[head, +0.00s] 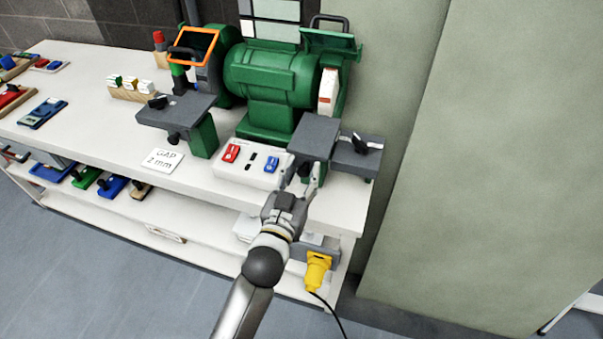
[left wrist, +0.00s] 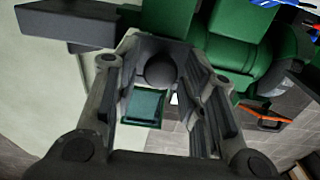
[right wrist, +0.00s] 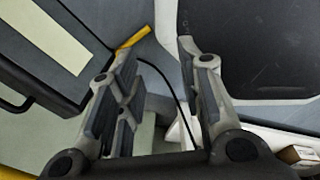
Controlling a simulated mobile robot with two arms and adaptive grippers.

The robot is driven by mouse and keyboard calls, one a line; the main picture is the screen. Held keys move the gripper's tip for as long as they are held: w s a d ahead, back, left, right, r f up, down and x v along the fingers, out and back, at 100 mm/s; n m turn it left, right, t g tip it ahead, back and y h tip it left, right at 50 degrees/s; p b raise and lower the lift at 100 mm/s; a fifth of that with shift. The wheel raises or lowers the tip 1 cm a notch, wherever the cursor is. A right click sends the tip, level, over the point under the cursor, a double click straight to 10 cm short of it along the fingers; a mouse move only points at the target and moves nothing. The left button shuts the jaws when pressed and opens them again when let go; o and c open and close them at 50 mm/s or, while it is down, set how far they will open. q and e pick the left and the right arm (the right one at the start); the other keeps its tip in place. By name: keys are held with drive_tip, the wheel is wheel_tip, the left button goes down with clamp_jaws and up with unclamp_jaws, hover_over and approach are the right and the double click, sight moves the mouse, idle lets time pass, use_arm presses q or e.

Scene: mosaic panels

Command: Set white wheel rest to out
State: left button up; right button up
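The green bench grinder (head: 270,75) stands on the bench, its white wheel (head: 327,90) at the right end. The white wheel's grey rest (head: 315,135) lies in front of that wheel. A dark round knob (head: 304,171) shows below the rest's front edge. My left gripper (head: 303,181) is at this knob, fingers open on either side. In the left wrist view the knob (left wrist: 160,69) sits between the fingers, seemingly without contact. My right gripper (right wrist: 150,65) is open and empty, outside the head view. The rest's exact gap to the wheel is unclear.
A grey block with a black lever (head: 358,155) is right of the rest. A switch panel (head: 250,165) with red and blue switches lies left of my gripper. The other rest (head: 176,112) and a gap card (head: 163,160) are farther left. A yellow plug (head: 318,271) hangs below.

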use_arm(q)
clamp_jaws()
drive_tip(key=shift+s, duration=0.1)
drive_tip(key=shift+s+a+p, duration=0.25)
drive_tip(key=shift+s+p, duration=0.25)
drive_tip(key=shift+s, duration=0.3)
drive_tip(key=shift+w+f, duration=0.1)
drive_tip(key=shift+f, duration=0.05)
drive_tip(key=shift+o, duration=1.7)
unclamp_jaws()
drive_tip(key=shift+s, duration=0.2)
drive_tip(key=shift+a, duration=0.1)
